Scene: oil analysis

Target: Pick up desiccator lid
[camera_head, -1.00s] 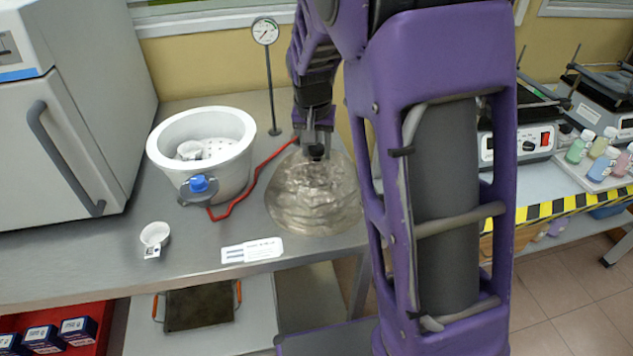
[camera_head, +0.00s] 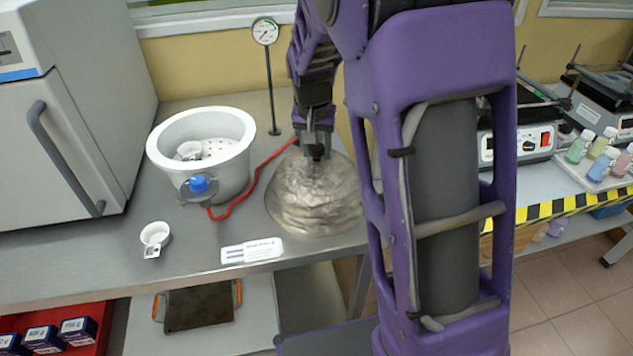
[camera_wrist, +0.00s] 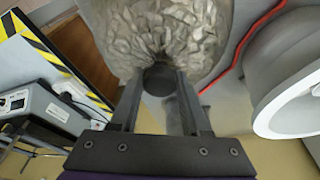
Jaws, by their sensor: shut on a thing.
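My gripper (camera_head: 316,148) comes down from above and is shut on the lid's knob. In the wrist view the fingers (camera_wrist: 160,108) sit on both sides of the dark round knob (camera_wrist: 160,78), with the lid (camera_wrist: 170,35) behind it. I cannot tell whether the lid's rim touches the bench. The bowl is open at the top and holds a perforated plate with a small white cup.
A red hose (camera_head: 238,197) runs from the bowl's blue valve (camera_head: 199,184) behind the lid. A gauge on a stand (camera_head: 266,33) rises behind. A white oven (camera_head: 50,130) stands at left.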

